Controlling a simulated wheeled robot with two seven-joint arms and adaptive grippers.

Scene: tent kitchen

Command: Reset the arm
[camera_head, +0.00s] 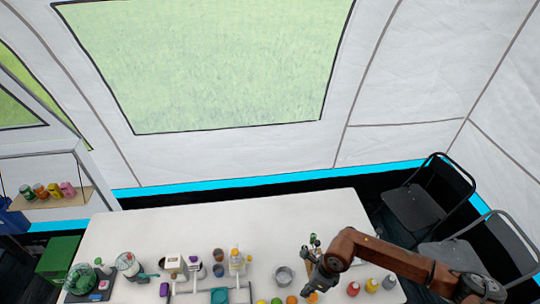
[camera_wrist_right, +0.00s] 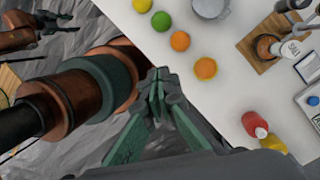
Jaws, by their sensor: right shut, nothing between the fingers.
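My right arm reaches in from the lower right in the head view. Its gripper (camera_head: 311,288) hangs over the front part of the white table (camera_head: 300,215), partly hidden by its own links. In the right wrist view the green fingers of this gripper (camera_wrist_right: 158,82) are shut together with nothing between them, beside the table edge. At the top left of the right wrist view, part of another brown arm of mine shows, with a dark gripper (camera_wrist_right: 50,20). Whether it is open or shut is unclear.
Fruit lies along the table edge, including a green one (camera_wrist_right: 161,21) and an orange one (camera_wrist_right: 205,68). A metal pot (camera_head: 284,276) stands behind. A red bottle (camera_wrist_right: 254,124) is near the gripper. Folding chairs (camera_head: 413,207) stand right. The table's back is clear.

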